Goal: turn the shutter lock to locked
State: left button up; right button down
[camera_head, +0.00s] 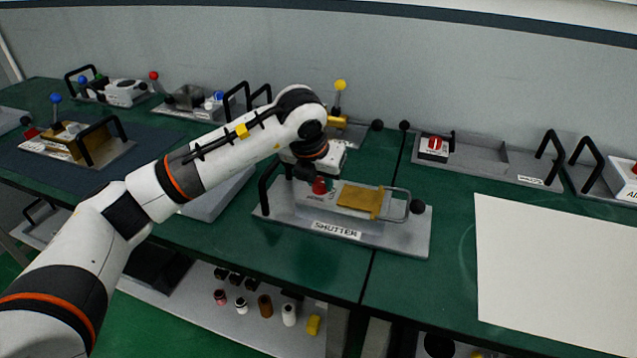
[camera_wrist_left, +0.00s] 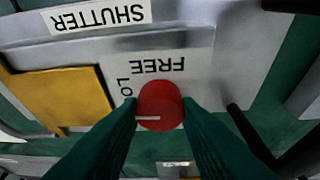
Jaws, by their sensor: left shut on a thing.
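The shutter module is a grey plate (camera_head: 285,213) labelled SHUTTER, with a yellow shutter plate (camera_head: 357,198) on it. The red lock knob (camera_head: 319,186) stands left of the yellow plate; the wrist view shows it close up (camera_wrist_left: 160,98). My left gripper (camera_head: 313,172) is over the knob from above, its dark green fingers (camera_wrist_left: 160,118) shut on the knob's sides. The knob's white pointer line lies across it, its end toward the left in the wrist view. FREE reads upside down above the knob there; a label starting LO is at its left, partly hidden by a finger. My right gripper is not in view.
Other modules line the back of the green bench. A blank white sheet (camera_head: 555,262) lies at right.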

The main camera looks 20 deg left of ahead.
pick_arm(q)
jog(key=shift+n, duration=0.5)
jog(key=o, duration=1)
jog(key=b+v, duration=0.1)
jog(key=v, duration=1.1)
jog(key=shift+d+r+b, duration=0.1)
jog(key=shift+d+b, duration=0.1)
jog(key=shift+b, duration=0.2)
